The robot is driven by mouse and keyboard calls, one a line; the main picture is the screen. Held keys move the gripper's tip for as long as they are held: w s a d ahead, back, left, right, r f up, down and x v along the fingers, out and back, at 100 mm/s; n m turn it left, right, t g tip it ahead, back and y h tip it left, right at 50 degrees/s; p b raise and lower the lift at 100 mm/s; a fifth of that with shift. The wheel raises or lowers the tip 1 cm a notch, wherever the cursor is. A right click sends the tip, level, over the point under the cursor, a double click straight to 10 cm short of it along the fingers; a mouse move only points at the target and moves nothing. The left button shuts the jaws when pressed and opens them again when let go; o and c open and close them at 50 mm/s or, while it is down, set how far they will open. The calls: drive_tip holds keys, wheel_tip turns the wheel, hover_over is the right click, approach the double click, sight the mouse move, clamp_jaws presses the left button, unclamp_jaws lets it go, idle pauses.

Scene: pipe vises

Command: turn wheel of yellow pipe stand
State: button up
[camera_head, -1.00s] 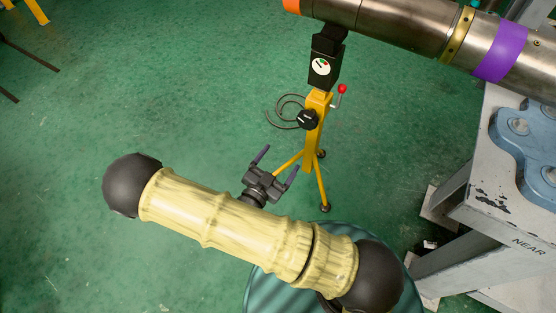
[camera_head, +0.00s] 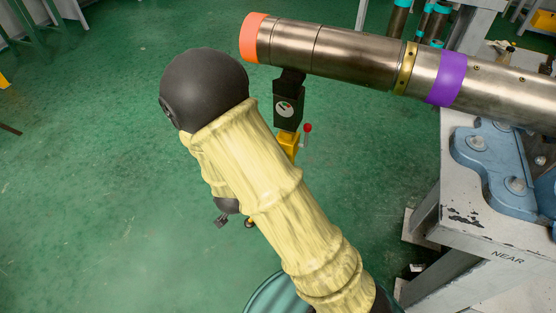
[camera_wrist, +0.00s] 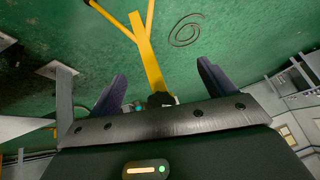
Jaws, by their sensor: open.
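The yellow pipe stand (camera_head: 288,142) stands on the green floor under the metal pipe. Its black gauge head (camera_head: 288,108) meets the pipe, and a red-balled lever (camera_head: 307,128) sticks out on the right. My arm hides most of the stand in the head view. In the wrist view the yellow post (camera_wrist: 150,62) and splayed legs show beyond my gripper (camera_wrist: 161,72). The black wheel (camera_wrist: 160,99) shows low between the two dark fingers, partly hidden by the gripper body. The fingers are apart with nothing visibly gripped; contact with the wheel cannot be told.
A steel pipe (camera_head: 340,52) with orange, yellow and purple bands runs overhead to the right. A grey bench (camera_head: 450,215) marked NEAR carries a blue clamp (camera_head: 490,165). A dark cable (camera_wrist: 185,30) lies on the floor.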

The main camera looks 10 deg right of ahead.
drive_tip(key=s+d+r+n+g+y, duration=0.1)
drive_tip(key=s+d+r+n+g, duration=0.1)
drive_tip(key=s+d+r+n, duration=0.2)
drive_tip(key=s+d+r+n+g+y, duration=0.1)
drive_tip(key=s+d+r+n, duration=0.3)
drive_tip(key=r, duration=0.6)
drive_tip(key=s+d, duration=0.2)
drive_tip(key=d, duration=0.1)
drive_tip(key=shift+s+r+g+y, duration=0.15)
drive_tip(key=shift+s+g+y, duration=0.15)
drive_tip(key=shift+g, duration=0.1)
